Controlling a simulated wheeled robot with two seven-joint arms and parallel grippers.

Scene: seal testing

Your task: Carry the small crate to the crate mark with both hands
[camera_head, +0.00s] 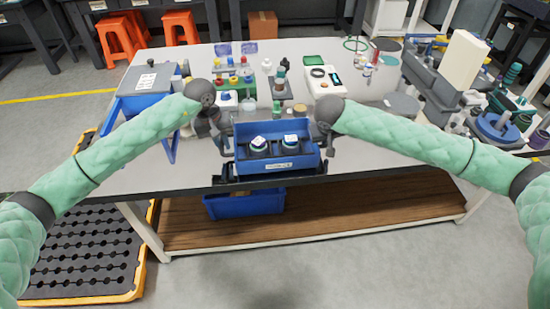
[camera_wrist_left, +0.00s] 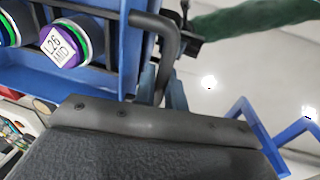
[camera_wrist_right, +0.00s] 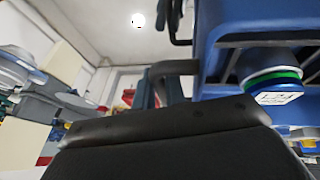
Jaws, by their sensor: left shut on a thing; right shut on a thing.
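The small blue crate (camera_head: 251,165) is at the table's front edge in the head view, with two white-topped jars inside. My left gripper (camera_head: 224,139) is shut on its left handle; the dark bent handle (camera_wrist_left: 163,45) and crate wall (camera_wrist_left: 112,60) show in the left wrist view. The crate looks about level. A dark base lies under its front, and I cannot tell whether they touch. I cannot make out the crate mark.
The white table (camera_head: 185,174) is crowded behind the crate with bottles, a colored rack (camera_head: 236,77) and a white device (camera_head: 324,80). Grey equipment (camera_head: 430,85) is at right. Another blue crate (camera_head: 245,204) sits on the lower shelf.

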